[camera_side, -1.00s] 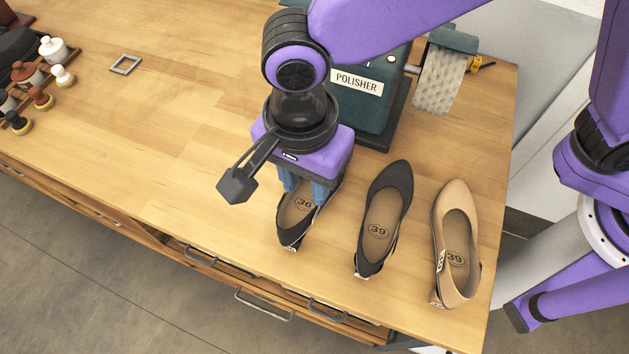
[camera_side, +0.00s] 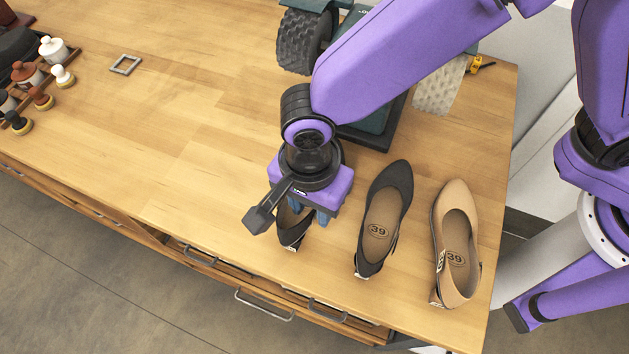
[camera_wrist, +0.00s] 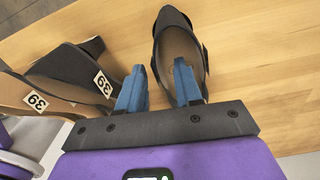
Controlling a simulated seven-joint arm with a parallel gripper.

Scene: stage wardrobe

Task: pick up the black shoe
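A black shoe (camera_side: 290,238) stands on the bench, mostly hidden under my gripper in the side view; its open heel end shows. The wrist view shows this black shoe (camera_wrist: 205,52) with its tan inside. My gripper (camera_side: 309,214) is low over it. In the wrist view my gripper (camera_wrist: 160,72) has its blue fingers apart, one just outside the shoe's left wall and one over its opening. Whether they touch it I cannot tell. A second black shoe (camera_side: 397,188), marked 39, stands to the right, also in the wrist view (camera_wrist: 68,62).
A beige shoe (camera_side: 467,207) marked 39 stands at the far right. The dark green polisher (camera_side: 372,122) is behind, partly covered by my arm. A small metal frame (camera_side: 125,64) and several pots and brushes are at the left. The bench's middle left is clear.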

